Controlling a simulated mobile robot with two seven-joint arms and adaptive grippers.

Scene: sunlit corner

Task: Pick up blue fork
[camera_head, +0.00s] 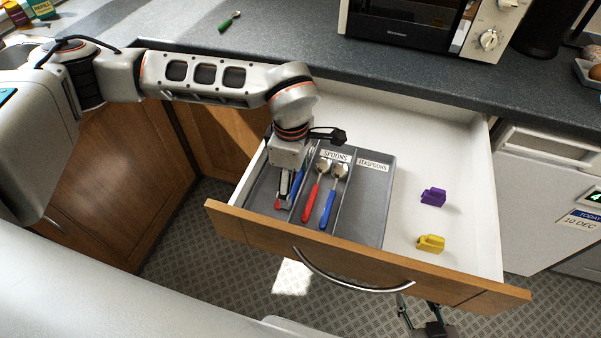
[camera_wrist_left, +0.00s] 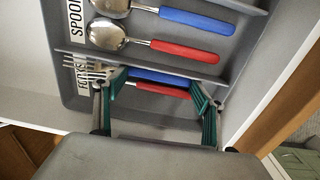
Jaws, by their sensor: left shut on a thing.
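The blue fork (camera_wrist_left: 152,76) lies in the forks compartment of the grey cutlery tray (camera_head: 375,200), beside the red fork (camera_wrist_left: 165,91). Its blue handle also shows in the head view (camera_head: 297,183). My left gripper (camera_wrist_left: 160,82) is down in that compartment, shut on the blue fork, with its green-padded fingers near the two ends of the handle. The red handle lies close by between the fingers, and the tines are partly hidden by a finger. My right gripper (camera_head: 418,306) is empty, its fingers apart, below the drawer front.
A red spoon (camera_head: 312,200) and a blue spoon (camera_head: 330,208) lie in the spoons compartment. The teaspoons compartment is empty. Purple (camera_head: 433,197) and yellow (camera_head: 430,243) objects stand in the drawer's right part. A green-handled utensil (camera_head: 229,21) lies on the counter. The wooden drawer front (camera_head: 350,262) stands close.

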